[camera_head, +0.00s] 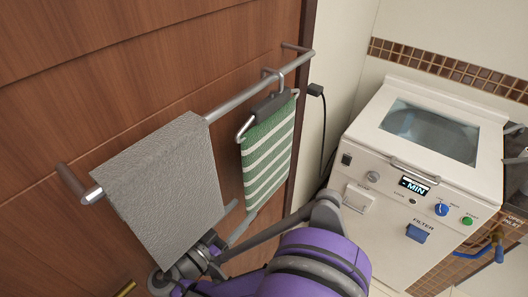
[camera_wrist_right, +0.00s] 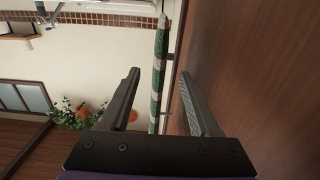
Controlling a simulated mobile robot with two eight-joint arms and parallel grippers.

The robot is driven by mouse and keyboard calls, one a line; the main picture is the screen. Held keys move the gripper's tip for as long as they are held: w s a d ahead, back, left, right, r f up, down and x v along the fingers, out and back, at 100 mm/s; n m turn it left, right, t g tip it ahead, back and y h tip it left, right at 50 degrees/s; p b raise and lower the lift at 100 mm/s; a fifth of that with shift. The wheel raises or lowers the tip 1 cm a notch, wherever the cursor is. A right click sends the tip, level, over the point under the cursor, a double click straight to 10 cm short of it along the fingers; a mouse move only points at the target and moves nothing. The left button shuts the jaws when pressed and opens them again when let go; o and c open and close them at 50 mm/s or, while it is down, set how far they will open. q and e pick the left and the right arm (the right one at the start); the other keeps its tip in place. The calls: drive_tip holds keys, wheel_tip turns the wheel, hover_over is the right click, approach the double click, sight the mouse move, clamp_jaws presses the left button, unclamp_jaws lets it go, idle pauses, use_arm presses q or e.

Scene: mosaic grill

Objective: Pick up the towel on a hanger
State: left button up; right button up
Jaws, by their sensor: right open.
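The green and white striped towel (camera_head: 268,152) hangs on a hanger (camera_head: 270,102) with a dark grip and metal hook, hooked over the towel bar (camera_head: 238,98). My right gripper (camera_head: 242,212) is open, low beside the towel's lower left edge in the head view. In the right wrist view, the towel (camera_wrist_right: 159,70) shows edge-on as a narrow strip between the open fingers of the right gripper (camera_wrist_right: 159,74). I cannot tell how deep it sits between them. My left gripper is not in view.
A grey towel (camera_head: 160,185) hangs on the same bar, left of the striped one and close to my right wrist. The wooden panel (camera_head: 95,75) stands close behind both. A white machine (camera_head: 370,150) with a window and knobs stands at right.

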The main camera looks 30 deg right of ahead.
sight(265, 189)
drive_tip(key=x, duration=0.5)
drive_tip(key=shift+s+d+p, duration=0.1)
drive_tip(key=shift+d+p, duration=0.05)
drive_tip(key=shift+p, duration=0.2)
drive_tip(key=x, duration=0.3)
drive_tip(key=p+x, duration=0.1)
drive_tip(key=x, duration=0.1)
drive_tip(key=shift+w+d+f, duration=0.25)
drive_tip(key=shift+w+f, duration=0.05)
drive_tip(key=shift+f, duration=0.05)
drive_tip(key=shift+s, duration=0.1)
clamp_jaws()
